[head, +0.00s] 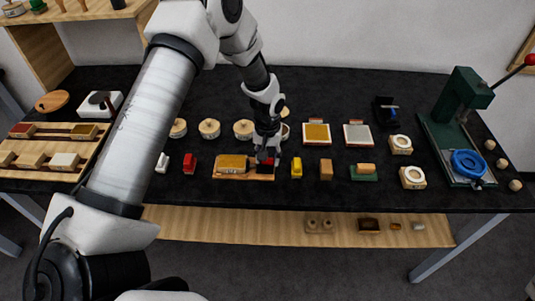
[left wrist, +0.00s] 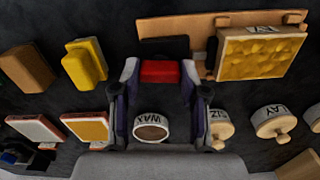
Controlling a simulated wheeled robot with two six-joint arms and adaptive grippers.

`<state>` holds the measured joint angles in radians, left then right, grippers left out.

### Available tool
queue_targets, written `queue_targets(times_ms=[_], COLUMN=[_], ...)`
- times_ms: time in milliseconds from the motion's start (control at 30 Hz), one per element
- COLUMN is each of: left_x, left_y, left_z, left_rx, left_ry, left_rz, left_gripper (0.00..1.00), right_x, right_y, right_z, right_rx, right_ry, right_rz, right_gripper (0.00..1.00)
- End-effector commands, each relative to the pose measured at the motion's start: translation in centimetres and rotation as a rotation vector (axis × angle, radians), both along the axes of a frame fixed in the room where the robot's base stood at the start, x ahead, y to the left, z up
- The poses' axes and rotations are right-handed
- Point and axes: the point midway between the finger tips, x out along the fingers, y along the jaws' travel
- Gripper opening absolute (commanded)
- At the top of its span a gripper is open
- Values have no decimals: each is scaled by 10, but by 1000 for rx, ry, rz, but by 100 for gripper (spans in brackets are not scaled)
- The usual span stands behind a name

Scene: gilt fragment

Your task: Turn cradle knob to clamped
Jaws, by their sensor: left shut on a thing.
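The cradle is a wooden board (head: 222,178) on the black table, with a gold-faced gilt fragment (head: 232,162) on its left part. In the left wrist view the gold fragment (left wrist: 262,52) lies right of my fingers. My left gripper (head: 267,158) reaches down over the cradle's right end. In the left wrist view its two fingers (left wrist: 160,76) stand on either side of the red cradle knob (left wrist: 160,70) and are shut on it. A black block (left wrist: 163,47) lies just beyond the knob. The knob's setting cannot be read. My right gripper is not in view.
A yellow block (head: 297,168) and brown block (head: 326,169) stand right of the cradle; a red block (head: 189,163) stands left. Lidded pots (head: 209,128) and a WAX jar (left wrist: 151,127) stand behind it. A green press (head: 460,110) is far right.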

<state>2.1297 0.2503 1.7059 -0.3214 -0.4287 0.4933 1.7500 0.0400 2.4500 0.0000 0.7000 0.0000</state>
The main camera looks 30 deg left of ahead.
Motion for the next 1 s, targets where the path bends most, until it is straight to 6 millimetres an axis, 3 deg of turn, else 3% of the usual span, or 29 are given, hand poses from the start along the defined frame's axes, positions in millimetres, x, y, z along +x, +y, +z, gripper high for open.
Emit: queue_targets(times_ms=[300,800,833,867,900,1000], left_x=[-3,-3,-3,-2,-2,-2], left_y=[0,0,0,0,0,0], left_z=[-2,-3,-3,-2,-2,-2], left_rx=[0,0,0,0,-1,0], left_ry=[8,8,8,7,6,4], left_rz=[120,138,138,138,138,138], left_gripper=[9,9,54,65,69,69], right_x=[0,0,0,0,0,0], right_y=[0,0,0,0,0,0], right_z=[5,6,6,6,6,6], right_rx=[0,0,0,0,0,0], right_ry=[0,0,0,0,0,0], right_rz=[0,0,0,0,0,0], right_gripper=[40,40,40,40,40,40])
